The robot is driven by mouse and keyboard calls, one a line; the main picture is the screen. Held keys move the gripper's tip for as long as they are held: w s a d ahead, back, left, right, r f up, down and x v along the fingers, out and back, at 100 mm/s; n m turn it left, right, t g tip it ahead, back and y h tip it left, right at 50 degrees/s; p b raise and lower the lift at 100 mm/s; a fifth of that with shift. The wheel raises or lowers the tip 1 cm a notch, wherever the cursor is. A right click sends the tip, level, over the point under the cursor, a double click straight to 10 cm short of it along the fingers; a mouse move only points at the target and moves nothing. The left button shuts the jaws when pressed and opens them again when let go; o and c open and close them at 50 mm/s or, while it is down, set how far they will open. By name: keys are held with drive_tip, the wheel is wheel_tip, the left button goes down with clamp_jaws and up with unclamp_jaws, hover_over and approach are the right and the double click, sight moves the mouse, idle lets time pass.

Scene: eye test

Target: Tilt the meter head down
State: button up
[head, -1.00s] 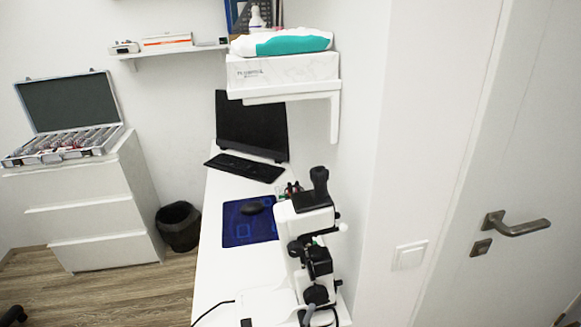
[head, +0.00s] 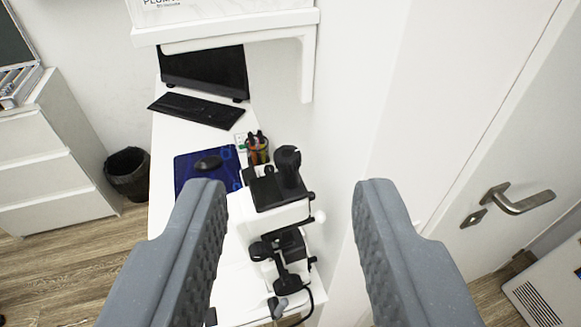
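The meter (head: 282,215) is a white and black device standing on the white desk, between my two fingers in the picture. Its head has a black eyepiece (head: 288,167) on top that points up and back. Black knobs and a lever show on its lower front part. My gripper (head: 290,190) is open and empty, with one grey ridged finger on each side of the meter in view. The fingers are nearer the camera and do not appear to touch it; the exact distance is hard to tell. The left finger hides part of the desk.
A pen holder (head: 257,148), mouse (head: 208,163) on a blue pad (head: 190,178), keyboard (head: 197,109) and monitor (head: 204,72) are on the desk (head: 163,133). A wall shelf (head: 230,27) overhangs it. The wall is close on the right, then a door with a handle (head: 520,200).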

drive_tip(key=shift+o, duration=0.8)
drive_tip(key=shift+d, duration=0.1)
drive_tip(key=w+d+f+n+t+p, duration=0.1)
drive_tip(key=w+d+f+p, duration=0.1)
drive_tip(key=w, duration=0.3)
drive_tip(key=w+d+f+n+t+h+p, duration=0.1)
drive_tip(key=w+d+f+p, duration=0.1)
drive_tip(key=w+d, duration=0.3)
drive_tip(key=w+d+f+n+p, duration=0.1)
drive_tip(key=w+d+f+p, duration=0.2)
drive_tip(key=w, duration=0.2)
drive_tip(key=shift+w+d+f+t+h, duration=0.15)
drive_tip(key=shift+w+f+t+h, duration=0.15)
drive_tip(key=shift+w+f+t, duration=0.1)
drive_tip(key=n+g+y+p, duration=0.25)
drive_tip(key=y+p, duration=0.25)
drive_tip(key=y, duration=0.5)
approach(294, 181)
drive_tip(key=shift+n, duration=0.45)
drive_tip(key=x, duration=1.1)
drive_tip(key=shift+w, duration=0.2)
clamp_jaws()
